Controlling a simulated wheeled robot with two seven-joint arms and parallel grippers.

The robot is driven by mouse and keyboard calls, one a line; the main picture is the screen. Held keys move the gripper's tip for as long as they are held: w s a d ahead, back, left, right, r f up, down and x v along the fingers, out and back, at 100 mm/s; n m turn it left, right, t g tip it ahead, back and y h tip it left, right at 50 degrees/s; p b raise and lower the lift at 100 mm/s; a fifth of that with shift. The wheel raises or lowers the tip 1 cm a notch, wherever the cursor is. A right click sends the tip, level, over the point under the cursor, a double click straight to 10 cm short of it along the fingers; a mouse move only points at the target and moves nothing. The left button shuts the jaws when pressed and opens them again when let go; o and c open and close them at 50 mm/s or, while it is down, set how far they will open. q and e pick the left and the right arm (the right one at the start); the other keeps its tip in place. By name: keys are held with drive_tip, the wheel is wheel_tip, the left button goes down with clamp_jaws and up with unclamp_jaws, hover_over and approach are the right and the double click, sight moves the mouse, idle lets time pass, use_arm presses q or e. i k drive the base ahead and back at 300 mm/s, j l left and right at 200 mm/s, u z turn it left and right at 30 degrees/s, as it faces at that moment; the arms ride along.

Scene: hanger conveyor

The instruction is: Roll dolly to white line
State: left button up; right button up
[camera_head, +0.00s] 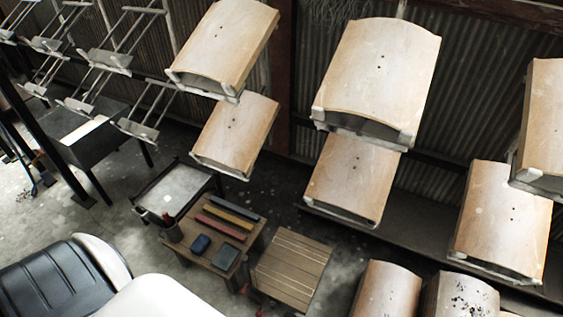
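I see nothing that I can name as the dolly with certainty. A low slatted wooden platform (292,268) stands on the floor at the lower middle; whether it has wheels is hidden. A dark-framed cart or stand with a pale tray top (172,190) stands left of it, and its wheels cannot be made out. No white line on the floor is clear to me. Neither of my grippers is in view.
A small wooden table (190,240) holding coloured bars and a blue item stands between cart and platform. Curved wooden panels (378,75) hang above. A dark box-like table (90,135) stands at left. Bare concrete floor (125,175) lies between it and the cart.

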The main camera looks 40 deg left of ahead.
sight(290, 271)
drive_tip(key=u, duration=1)
